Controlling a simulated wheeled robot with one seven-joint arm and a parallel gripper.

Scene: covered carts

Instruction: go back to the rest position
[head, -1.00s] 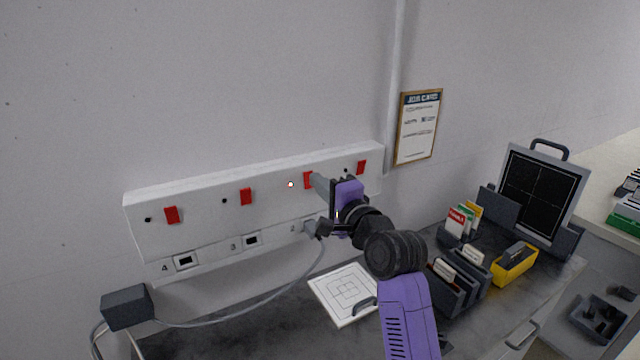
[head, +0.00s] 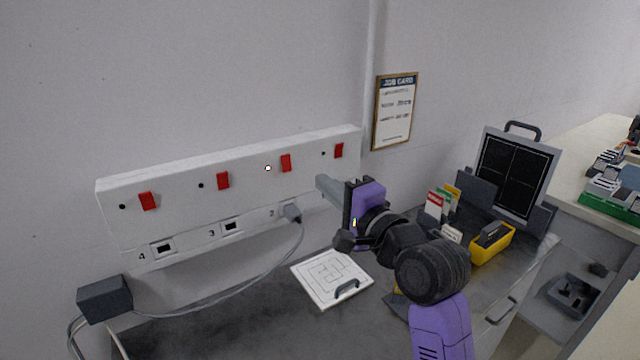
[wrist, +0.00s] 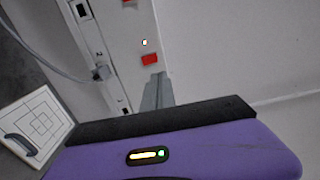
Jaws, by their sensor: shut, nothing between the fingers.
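My gripper (head: 330,186) is shut and empty in the head view. Its grey fingers point left toward the white socket panel (head: 112,208) and stand a little apart from it. In the wrist view the fingers (wrist: 157,92) show beyond the purple gripper body, near a red switch (wrist: 150,59). In the head view that red switch (head: 286,163) has a lit indicator (head: 268,168) on its left. A grey plug (head: 292,213) sits in the socket marked 2, with its cable running left to a dark box (head: 105,299).
A white board with a line pattern (head: 318,277) lies on the dark bench (head: 225,325) below the panel. Coloured cards (head: 434,205), a yellow holder (head: 491,243) and a framed black panel (head: 514,172) stand to the right. A job card (head: 395,111) hangs on the wall.

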